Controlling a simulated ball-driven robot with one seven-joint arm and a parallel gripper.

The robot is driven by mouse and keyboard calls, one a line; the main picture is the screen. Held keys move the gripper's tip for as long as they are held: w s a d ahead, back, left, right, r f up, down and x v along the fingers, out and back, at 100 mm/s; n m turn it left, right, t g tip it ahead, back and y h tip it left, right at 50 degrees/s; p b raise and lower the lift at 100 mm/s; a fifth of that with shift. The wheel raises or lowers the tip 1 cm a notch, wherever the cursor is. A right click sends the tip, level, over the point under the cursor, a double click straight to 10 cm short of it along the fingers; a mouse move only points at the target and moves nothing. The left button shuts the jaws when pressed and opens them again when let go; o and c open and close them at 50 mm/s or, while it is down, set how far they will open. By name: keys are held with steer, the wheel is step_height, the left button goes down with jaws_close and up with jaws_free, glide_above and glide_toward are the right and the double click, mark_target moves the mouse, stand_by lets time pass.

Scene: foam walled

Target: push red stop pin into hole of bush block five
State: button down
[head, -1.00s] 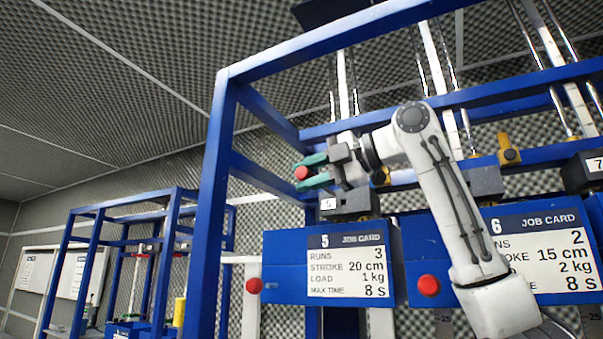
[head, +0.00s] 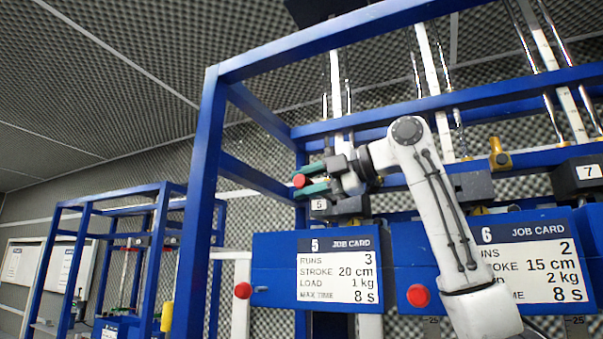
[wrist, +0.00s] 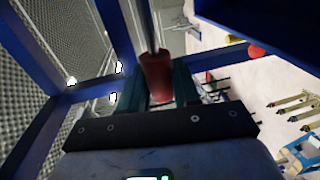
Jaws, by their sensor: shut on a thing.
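My gripper (head: 309,180) has green fingers and is shut on the red stop pin (head: 299,180). In the wrist view the red stop pin (wrist: 157,77) sits between the fingers, with a thin grey shank reaching away beyond its red head. Bush block five (head: 340,207) is a dark grey block with a white "5" label, just below the gripper and above the job card 5 panel (head: 275,272). Its hole cannot be made out. I cannot tell whether the pin touches the block.
Blue frame posts (head: 203,190) and rails stand left of and above my gripper. Block seven (head: 578,178) and the job card 6 panel (head: 400,250) are to the right. Red knobs (head: 243,290) sit on the panels. Another blue frame (head: 50,250) stands at the far left.

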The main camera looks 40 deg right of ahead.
steer(key=shift+w+d, duration=0.2)
steer(key=shift+d, duration=0.35)
steer(key=shift+w+d, duration=0.2)
steer(key=shift+d, duration=0.7)
stand_by(2.3)
steer(key=shift+w+a, duration=0.1)
steer(key=shift+a, duration=0.1)
stand_by(1.0)
